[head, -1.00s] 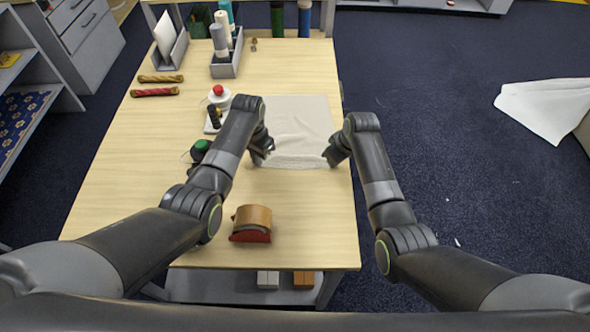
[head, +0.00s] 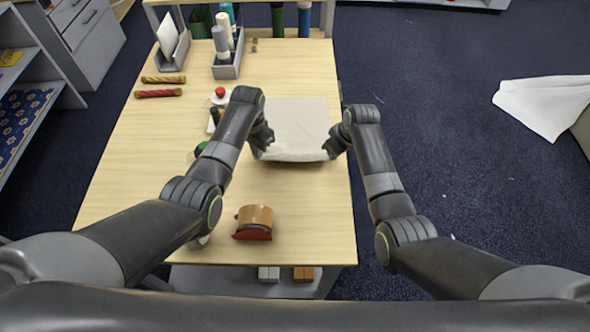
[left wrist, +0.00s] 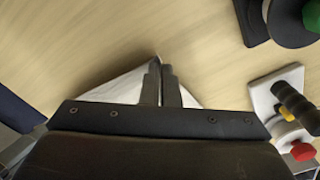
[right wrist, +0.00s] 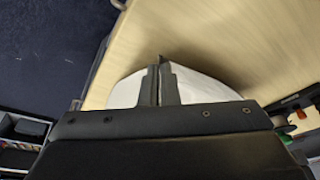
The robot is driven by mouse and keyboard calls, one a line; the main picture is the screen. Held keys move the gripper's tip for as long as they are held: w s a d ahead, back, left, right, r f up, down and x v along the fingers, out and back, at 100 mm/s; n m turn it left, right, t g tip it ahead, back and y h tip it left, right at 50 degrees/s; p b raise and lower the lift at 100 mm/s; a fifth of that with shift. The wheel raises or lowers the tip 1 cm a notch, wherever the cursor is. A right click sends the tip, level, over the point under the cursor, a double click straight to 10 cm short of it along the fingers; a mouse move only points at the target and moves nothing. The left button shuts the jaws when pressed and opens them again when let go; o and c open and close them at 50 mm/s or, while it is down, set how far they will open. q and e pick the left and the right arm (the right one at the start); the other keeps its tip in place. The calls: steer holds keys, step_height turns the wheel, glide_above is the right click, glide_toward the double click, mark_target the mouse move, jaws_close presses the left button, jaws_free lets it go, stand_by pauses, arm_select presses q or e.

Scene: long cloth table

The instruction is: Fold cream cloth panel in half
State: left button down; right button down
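The cream cloth panel (head: 298,120) lies on the wooden table between my two arms. Its near edge looks raised off the table and sags slightly between the grippers. My left gripper (head: 263,149) is at its near left corner; in the left wrist view its fingers (left wrist: 161,88) are closed together with cloth (left wrist: 122,88) on both sides. My right gripper (head: 332,149) is at the near right corner; in the right wrist view its fingers (right wrist: 159,88) are closed with cloth (right wrist: 198,90) around them. The fingers hide the pinched corners.
A tan and red block-like object (head: 254,222) stands on the near table. A red-topped item (head: 220,93) and a green-topped one (left wrist: 312,14) are left of the cloth, near my left arm. A grey bin (head: 230,68) stands farther back. The table's right edge runs beside my right gripper.

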arm_select(q)
steer(key=shift+a, duration=0.15)
arm_select(e)
steer(key=shift+d, duration=0.15)
